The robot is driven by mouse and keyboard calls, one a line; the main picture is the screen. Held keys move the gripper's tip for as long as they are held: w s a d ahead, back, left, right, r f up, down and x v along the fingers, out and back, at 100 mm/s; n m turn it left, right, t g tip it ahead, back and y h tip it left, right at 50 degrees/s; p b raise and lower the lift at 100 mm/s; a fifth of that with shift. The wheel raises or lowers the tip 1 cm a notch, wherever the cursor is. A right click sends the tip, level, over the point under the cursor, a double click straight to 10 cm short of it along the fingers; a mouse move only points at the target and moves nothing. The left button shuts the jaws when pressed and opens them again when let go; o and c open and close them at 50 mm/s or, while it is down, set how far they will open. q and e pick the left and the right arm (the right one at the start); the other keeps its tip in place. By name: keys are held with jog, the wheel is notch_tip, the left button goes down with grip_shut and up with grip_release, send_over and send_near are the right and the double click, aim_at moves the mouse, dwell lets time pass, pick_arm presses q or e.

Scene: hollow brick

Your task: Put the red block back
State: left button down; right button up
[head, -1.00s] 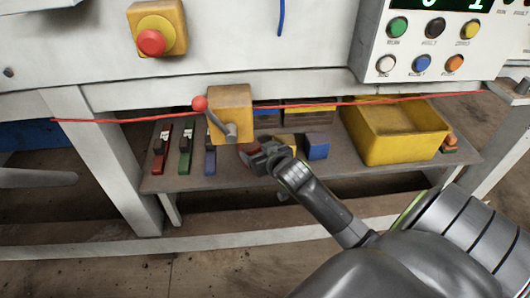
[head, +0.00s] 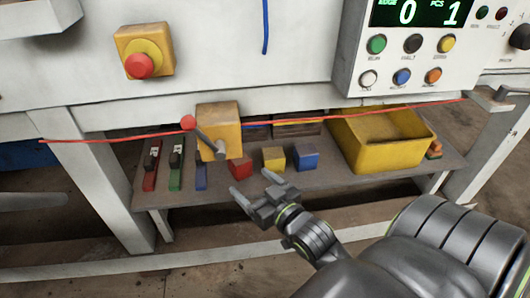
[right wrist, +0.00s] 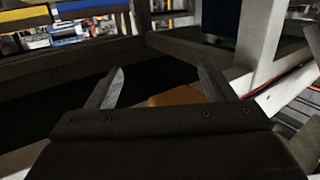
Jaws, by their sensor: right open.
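The red block (head: 241,167) rests on the low shelf (head: 330,173), at the left of a row with a yellow block (head: 273,158) and a blue block (head: 306,157). My right gripper (head: 254,184) is open and empty, in front of the shelf and just below the red and yellow blocks in the head view. In the right wrist view its two fingers (right wrist: 158,85) are spread apart with nothing between them. My left gripper is not in view.
A yellow box with a red-knobbed lever (head: 218,130) hangs above the shelf, left of the blocks. Red, green and blue clamps lie at left. A yellow bin (head: 379,155) stands at right. A red cord (head: 320,112) runs across the bench front.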

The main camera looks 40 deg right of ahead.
jog(key=s+a+r+t+h, duration=0.1)
jog(key=s+r+t, duration=0.1)
jog(key=s+r, duration=0.3)
jog(key=shift+s+r, duration=0.3)
jog(key=shift+r, duration=0.25)
